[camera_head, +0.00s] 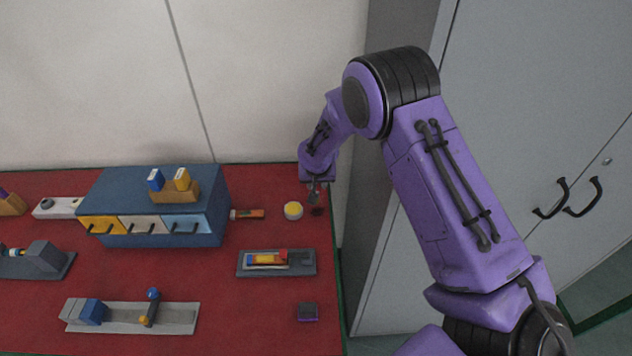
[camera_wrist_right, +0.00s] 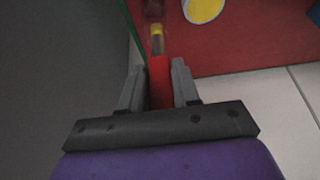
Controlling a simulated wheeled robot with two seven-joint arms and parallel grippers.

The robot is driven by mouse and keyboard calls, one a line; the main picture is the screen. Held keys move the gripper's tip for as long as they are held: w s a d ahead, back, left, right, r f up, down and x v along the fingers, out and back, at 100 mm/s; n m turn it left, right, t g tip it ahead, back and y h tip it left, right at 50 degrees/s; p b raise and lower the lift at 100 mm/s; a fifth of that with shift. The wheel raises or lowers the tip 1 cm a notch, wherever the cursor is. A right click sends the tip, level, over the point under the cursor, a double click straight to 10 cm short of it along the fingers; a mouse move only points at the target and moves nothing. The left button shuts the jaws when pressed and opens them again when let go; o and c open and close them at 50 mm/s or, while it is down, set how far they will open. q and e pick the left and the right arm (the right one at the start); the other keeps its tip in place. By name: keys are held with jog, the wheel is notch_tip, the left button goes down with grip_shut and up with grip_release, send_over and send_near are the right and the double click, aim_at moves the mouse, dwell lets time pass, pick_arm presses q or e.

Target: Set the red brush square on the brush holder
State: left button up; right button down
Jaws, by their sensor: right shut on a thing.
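The red brush (camera_wrist_right: 160,80) is in my right gripper in the right wrist view. Its red handle lies between the two grey fingers (camera_wrist_right: 158,85), with a darker section and a yellow tip beyond it. In the head view my right gripper (camera_head: 314,192) is over the far right of the red table, beside a round yellow-topped pot (camera_head: 293,210). The brush is too small to make out clearly there. I cannot tell for certain which thing is the brush holder; a grey tray (camera_head: 305,269) holding coloured pieces lies nearer. My left gripper is not in view.
A blue drawer cabinet (camera_head: 150,240) stands at left, with a wooden block (camera_head: 177,197) on top. A small dark block (camera_head: 308,312) lies near the right edge. A grey slide fixture (camera_head: 180,318) is in front. Red tabletop (camera_head: 250,315) is clear between them. Grey cabinets stand at right.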

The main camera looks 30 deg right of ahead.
aim_at(317, 191)
jog(key=shift+f+b, duration=1.2)
jog(key=shift+f, duration=1.05)
jog(key=c, duration=0.7)
grip_release()
jog(key=shift+c, duration=0.2)
jog(key=shift+r, duration=0.1)
jog(key=b+v, duration=0.2)
jog(key=v, duration=0.8)
jog(key=shift+r, duration=0.2)
jog(key=shift+a, duration=0.2)
